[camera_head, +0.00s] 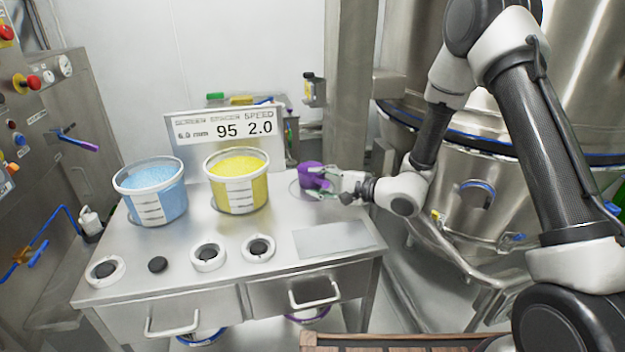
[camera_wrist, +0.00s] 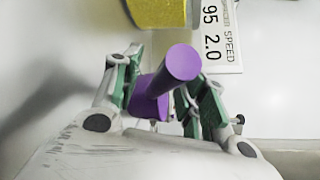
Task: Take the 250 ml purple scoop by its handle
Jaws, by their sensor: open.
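The purple scoop (camera_head: 309,175) stands on the right part of the steel table, to the right of the yellow bucket. In the wrist view the scoop (camera_wrist: 181,62) shows as a rounded purple end toward the camera, with more purple below it between the fingers. My gripper (camera_head: 328,182) is at the scoop's right side in the head view. In the wrist view my gripper (camera_wrist: 162,92) is open, with one green-padded finger on each side of the purple part. I cannot tell whether either pad touches it. Part of the scoop is hidden by the fingers.
A bucket of blue granules (camera_head: 150,193) and a bucket of yellow granules (camera_head: 238,182) stand to the left. A display sign (camera_head: 229,131) stands behind them. Round black-and-white pieces (camera_head: 208,257) line the table's front. A flat plate (camera_head: 333,239) lies front right. A steel vessel (camera_head: 475,190) is at right.

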